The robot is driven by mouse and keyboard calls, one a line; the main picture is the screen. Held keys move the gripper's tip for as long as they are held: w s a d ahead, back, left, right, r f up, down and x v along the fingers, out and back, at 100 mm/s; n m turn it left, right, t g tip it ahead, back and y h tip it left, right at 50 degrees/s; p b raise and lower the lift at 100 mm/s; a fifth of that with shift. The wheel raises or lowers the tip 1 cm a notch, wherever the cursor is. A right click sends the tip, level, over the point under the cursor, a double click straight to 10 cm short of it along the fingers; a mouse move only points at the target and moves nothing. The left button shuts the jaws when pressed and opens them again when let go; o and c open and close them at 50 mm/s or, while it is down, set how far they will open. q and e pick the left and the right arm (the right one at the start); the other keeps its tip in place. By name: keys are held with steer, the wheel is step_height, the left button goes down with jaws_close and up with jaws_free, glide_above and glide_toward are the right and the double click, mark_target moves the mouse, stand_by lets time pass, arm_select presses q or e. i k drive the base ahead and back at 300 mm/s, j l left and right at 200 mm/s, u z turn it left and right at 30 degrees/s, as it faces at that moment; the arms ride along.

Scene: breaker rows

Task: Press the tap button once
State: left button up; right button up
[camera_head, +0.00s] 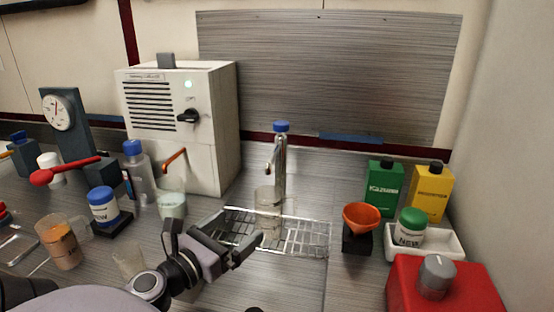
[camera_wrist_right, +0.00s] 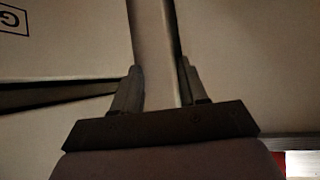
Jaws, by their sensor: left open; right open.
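The tap (camera_head: 279,160) is a slim metal column at the back of the counter, with a blue round button (camera_head: 281,126) on top. A clear beaker (camera_head: 268,211) stands below the spout on a wire rack (camera_head: 300,236). My left gripper (camera_head: 243,243) is open and empty, in front of the rack's left part and well below the button. My right gripper (camera_wrist_right: 158,85) shows only in the right wrist view. It is open with nothing between its fingers, facing pale panels. The tap is not in that view.
A white machine (camera_head: 215,130) with a black knob stands behind on the left. An orange funnel (camera_head: 361,217), green (camera_head: 384,188) and yellow (camera_head: 431,192) containers and a red box (camera_head: 470,290) are on the right. A blue-lidded jar (camera_head: 103,207) and brown-filled jug (camera_head: 62,244) stand left.

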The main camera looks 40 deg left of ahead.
mark_target(280, 126)
steer(key=k, duration=0.5)
steer(key=k+l, duration=0.15)
steer(key=k, duration=0.35)
